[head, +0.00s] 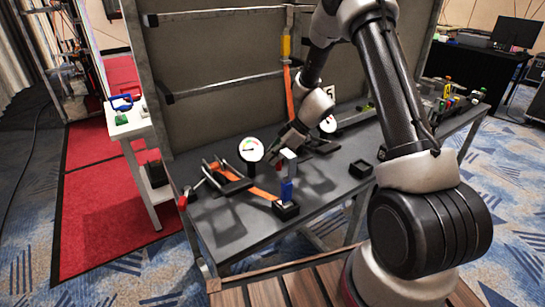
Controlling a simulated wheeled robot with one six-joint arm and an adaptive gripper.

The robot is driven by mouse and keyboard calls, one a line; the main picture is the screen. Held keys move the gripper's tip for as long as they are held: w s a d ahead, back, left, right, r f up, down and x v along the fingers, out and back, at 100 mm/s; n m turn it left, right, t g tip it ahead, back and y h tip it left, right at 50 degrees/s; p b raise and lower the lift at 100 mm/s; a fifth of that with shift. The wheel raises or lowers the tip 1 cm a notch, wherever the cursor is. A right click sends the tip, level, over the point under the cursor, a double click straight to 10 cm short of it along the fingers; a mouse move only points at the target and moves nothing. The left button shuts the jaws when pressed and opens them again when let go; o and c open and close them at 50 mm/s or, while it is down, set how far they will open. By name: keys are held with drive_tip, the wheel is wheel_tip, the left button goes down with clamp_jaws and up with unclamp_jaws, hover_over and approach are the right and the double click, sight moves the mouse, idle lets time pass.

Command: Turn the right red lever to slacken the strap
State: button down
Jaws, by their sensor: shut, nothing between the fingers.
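My gripper (275,155) is at the end of my arm, low over the middle of the dark workbench, and is shut with nothing seen in it. A small red part, perhaps the right lever, shows just below the fingers; the gripper hides most of that spot and I cannot tell if they touch. An orange strap (264,193) runs along the bench from a black-and-orange tensioner (228,180). A red-tipped lever (183,201) is at the bench's left edge. Another orange strap (289,92) hangs down the upright panel behind the gripper.
A white round gauge (251,149) stands left of the gripper; another (328,124) is to its right. A black open box (361,168) is on the right. The bench's front middle is clear.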

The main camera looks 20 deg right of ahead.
drive_tip(key=shift+d, duration=0.15)
drive_tip(key=d+n+g, duration=0.1)
drive_tip(key=n, duration=0.1)
drive_tip(key=d+n+g, duration=0.1)
drive_tip(key=shift+s+d+n+g, duration=0.1)
drive_tip(key=shift+s+n+g, duration=0.2)
drive_tip(key=shift+s+n, duration=0.1)
drive_tip(key=d+n+g, duration=0.1)
drive_tip(key=n, duration=0.1)
drive_tip(key=d+n+g, duration=0.1)
drive_tip(key=shift+d+n+h, duration=0.3)
drive_tip(key=shift+n, duration=0.1)
drive_tip(key=shift+s+d, duration=0.1)
drive_tip(key=shift+s+d, duration=0.35)
drive_tip(key=shift+d, duration=0.2)
drive_tip(key=shift+r, duration=0.1)
